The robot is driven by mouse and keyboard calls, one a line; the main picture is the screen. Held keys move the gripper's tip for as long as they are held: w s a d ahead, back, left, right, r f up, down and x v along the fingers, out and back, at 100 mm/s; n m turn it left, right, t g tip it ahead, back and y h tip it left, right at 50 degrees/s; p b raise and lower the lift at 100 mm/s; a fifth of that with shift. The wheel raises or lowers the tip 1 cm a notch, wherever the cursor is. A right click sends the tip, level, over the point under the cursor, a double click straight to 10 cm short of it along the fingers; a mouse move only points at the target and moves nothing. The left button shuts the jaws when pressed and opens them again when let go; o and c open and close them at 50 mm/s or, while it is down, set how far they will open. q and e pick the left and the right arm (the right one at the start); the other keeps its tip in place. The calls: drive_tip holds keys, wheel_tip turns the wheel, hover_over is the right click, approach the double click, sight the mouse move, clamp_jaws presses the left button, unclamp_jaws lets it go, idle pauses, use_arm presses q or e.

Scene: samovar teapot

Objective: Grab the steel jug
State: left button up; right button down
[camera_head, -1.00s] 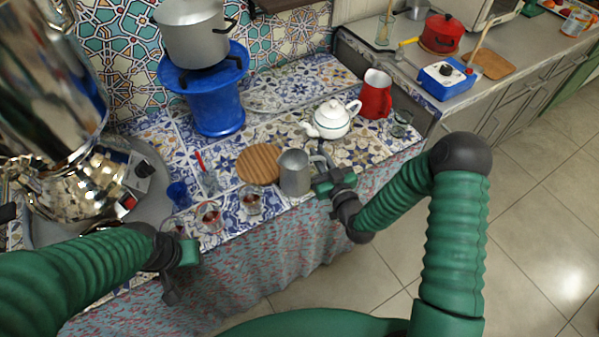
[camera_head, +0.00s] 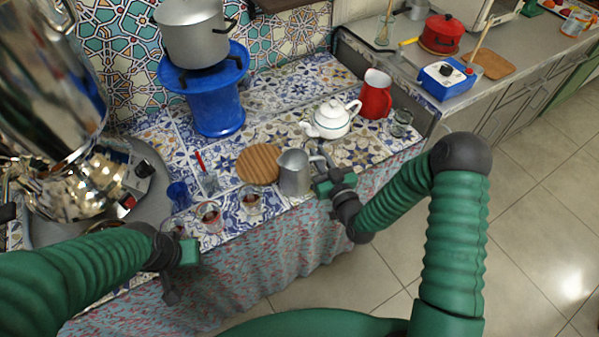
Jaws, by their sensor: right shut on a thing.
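The steel jug (camera_head: 294,174) stands upright on the tiled counter (camera_head: 285,102), near its front edge. It is grey metal, with its handle on the right side. My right gripper (camera_head: 319,166) is at the jug's right side, shut on its handle; the fingertips are partly hidden against it. My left gripper (camera_head: 172,268) hangs in front of the counter at the lower left, away from the jug. Its fingers are dark and small, and I cannot tell whether they are open.
A round wooden board (camera_head: 257,165) lies just left of the jug. Tea glasses (camera_head: 250,200) stand along the front edge. A white teapot (camera_head: 331,119) and a red pitcher (camera_head: 375,94) stand behind right. A large shiny samovar (camera_head: 50,90) fills the left.

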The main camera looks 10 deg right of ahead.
drive_tip(key=shift+r, duration=0.2)
drive_tip(key=s+r+p, duration=0.2)
drive_tip(key=s+p, duration=0.2)
drive_tip(key=s, duration=0.4)
drive_tip(key=s+r+p, duration=0.2)
drive_tip(key=s+p, duration=0.2)
drive_tip(key=s, duration=0.4)
drive_tip(key=shift+a+r, duration=0.35)
idle(2.6)
